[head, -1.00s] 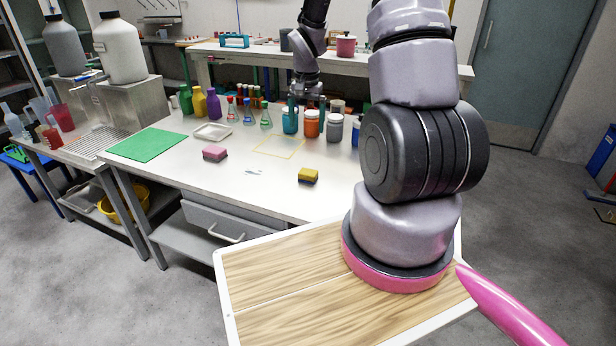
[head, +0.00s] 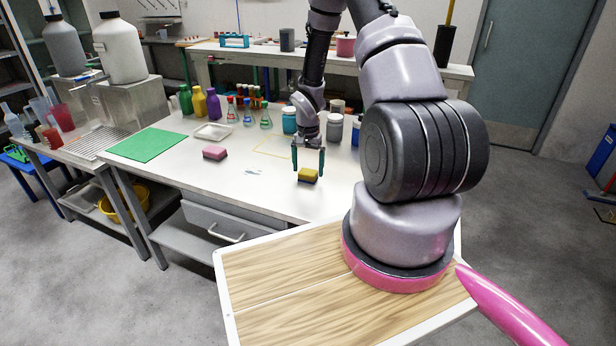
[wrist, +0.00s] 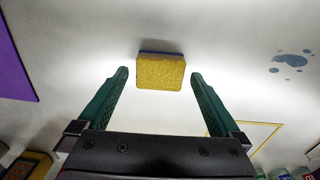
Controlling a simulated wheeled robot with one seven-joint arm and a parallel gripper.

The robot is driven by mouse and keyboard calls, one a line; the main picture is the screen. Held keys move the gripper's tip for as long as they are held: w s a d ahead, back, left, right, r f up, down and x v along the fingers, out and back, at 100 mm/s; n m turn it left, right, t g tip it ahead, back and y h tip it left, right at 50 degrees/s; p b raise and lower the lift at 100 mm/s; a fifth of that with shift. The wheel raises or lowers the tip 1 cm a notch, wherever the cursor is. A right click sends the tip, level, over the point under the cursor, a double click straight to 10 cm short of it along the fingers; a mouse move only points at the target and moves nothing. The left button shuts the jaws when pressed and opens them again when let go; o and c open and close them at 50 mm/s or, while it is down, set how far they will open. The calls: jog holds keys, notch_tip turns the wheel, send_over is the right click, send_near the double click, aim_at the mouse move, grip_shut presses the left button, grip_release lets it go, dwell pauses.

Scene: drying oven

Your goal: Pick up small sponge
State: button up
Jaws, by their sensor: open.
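The small sponge is a yellow block with a dark base. It lies on the white table (head: 250,195) near the front edge in the head view (head: 308,175), and it shows in the wrist view (wrist: 160,72). My gripper (head: 308,172) points down over it with its two green fingers apart. In the wrist view my gripper (wrist: 160,82) is open and empty, and the sponge lies between and just beyond the fingertips. I cannot tell the exact height of the fingertips over the table. A second, pink sponge (head: 215,153) lies farther left.
A white tray (head: 213,132), a green mat (head: 147,145) and a yellow outlined square lie on the table. Flasks (head: 249,112) and jars (head: 334,127) stand behind my gripper. The table around the yellow sponge is clear, with a small bluish spill to its left.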

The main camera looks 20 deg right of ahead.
aim_at(308, 172)
notch_tip(308, 172, down, 2)
jog(key=shift+f, duration=0.1)
jog(key=c, duration=1.2)
notch_tip(308, 172, up, 10)
jog(key=shift+r, duration=0.1)
jog(key=o, duration=0.6)
jog(key=c, duration=0.5)
